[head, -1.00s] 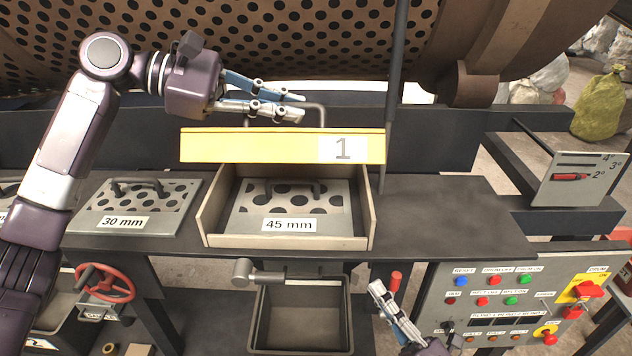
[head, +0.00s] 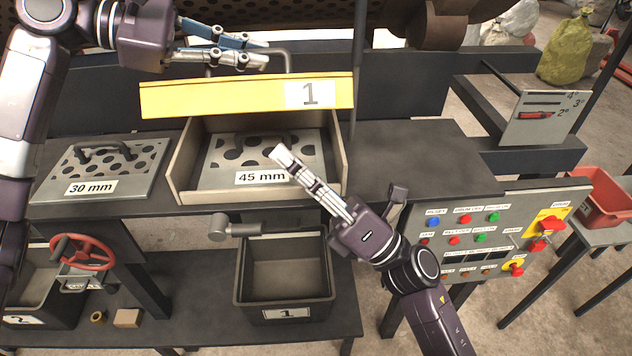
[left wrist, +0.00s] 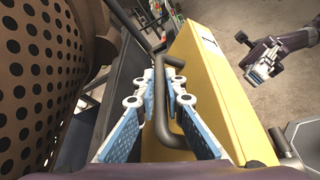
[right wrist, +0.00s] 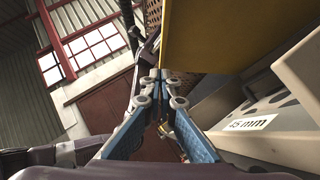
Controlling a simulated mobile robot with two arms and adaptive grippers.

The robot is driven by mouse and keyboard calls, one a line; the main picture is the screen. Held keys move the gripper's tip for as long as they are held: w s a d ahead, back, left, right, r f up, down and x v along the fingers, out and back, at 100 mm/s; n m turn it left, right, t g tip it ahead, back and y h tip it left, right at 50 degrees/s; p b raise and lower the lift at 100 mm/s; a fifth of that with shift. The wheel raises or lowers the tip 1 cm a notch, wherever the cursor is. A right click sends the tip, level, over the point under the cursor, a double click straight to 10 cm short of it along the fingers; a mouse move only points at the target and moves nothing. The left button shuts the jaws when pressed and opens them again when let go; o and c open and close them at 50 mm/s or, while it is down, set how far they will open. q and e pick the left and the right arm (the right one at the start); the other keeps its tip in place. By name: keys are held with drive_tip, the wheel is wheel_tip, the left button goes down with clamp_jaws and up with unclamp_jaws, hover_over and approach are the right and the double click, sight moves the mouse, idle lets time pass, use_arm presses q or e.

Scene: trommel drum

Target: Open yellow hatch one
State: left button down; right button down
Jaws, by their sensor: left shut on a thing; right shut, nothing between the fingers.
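In the head view my left gripper (head: 264,52) is behind the hatch's top edge. My right gripper (head: 279,154) is shut and empty, in front of the box and below the hatch. The yellow hatch also fills the upper right of the right wrist view (right wrist: 220,30).
A "45 mm" perforated plate (head: 222,165) sits in the box. A "30 mm" plate (head: 125,185) lies to the left. Bin 1 (head: 285,314) stands below, a control panel (head: 460,275) at right. The dark tabletop (head: 405,160) right of the box is clear.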

sight(256, 89)
drive_tip(key=shift+w+a+r, duration=0.1)
drive_tip(key=shift+w+r, duration=0.55)
drive_tip(key=shift+r, duration=0.2)
drive_tip(key=shift+w+a+r, duration=0.1)
drive_tip(key=shift+w+r, duration=0.55)
drive_tip(key=shift+r, duration=0.2)
